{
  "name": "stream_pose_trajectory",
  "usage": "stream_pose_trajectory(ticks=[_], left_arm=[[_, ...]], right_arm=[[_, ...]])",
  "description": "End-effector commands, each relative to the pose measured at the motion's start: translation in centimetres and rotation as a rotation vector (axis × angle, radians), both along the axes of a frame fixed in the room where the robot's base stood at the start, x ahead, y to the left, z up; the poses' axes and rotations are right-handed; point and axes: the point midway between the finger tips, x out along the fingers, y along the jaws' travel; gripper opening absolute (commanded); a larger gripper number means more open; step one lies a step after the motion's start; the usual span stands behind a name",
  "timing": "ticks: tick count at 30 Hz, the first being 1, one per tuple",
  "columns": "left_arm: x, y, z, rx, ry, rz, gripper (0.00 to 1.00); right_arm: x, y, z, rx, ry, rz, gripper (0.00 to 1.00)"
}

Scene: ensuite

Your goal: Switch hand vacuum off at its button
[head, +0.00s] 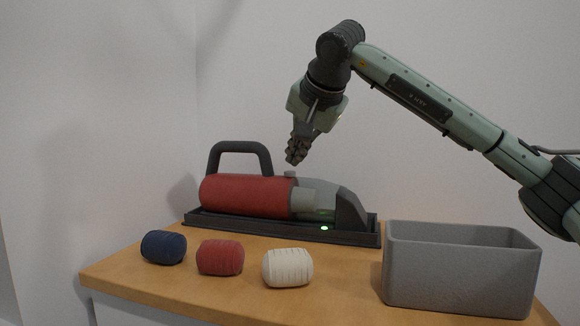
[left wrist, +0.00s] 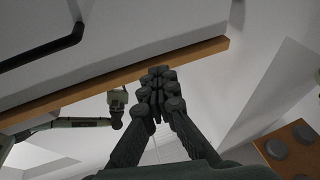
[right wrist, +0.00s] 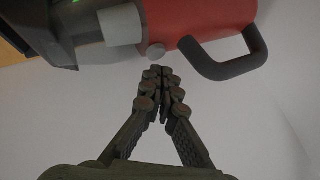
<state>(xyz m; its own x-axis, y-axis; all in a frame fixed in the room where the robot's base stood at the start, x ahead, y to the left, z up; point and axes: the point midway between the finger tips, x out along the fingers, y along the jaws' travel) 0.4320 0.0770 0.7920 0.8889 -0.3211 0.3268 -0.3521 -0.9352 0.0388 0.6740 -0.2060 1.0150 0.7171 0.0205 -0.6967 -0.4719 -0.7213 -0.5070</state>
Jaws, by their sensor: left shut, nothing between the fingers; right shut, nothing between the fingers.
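The hand vacuum (head: 245,195) lies in a dark tray-like base (head: 350,238) at the back of the wooden top, with a red body, a dark loop handle and a grey clear nose. A green light (head: 325,228) glows at the base. A small round grey button (head: 290,174) sits on top of the vacuum; in the right wrist view the button (right wrist: 156,52) is just beyond my fingertips. My right gripper (head: 292,158) is shut and empty, pointing down just above the button, with a small apparent gap. My left gripper (left wrist: 158,78) is shut and empty, away from the vacuum.
An open grey bin (head: 460,270) stands at the right. A wall is close behind the vacuum.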

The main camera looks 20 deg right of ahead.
Motion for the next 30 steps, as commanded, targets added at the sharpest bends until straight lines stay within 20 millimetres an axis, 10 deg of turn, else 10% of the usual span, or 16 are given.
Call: stream_pose_trajectory(ticks=[30], left_arm=[[0.0,0.0,5.9,0.0,0.001,0.0,0.0]], right_arm=[[0.0,0.0,6.0,0.0,0.0,0.0,0.0]])
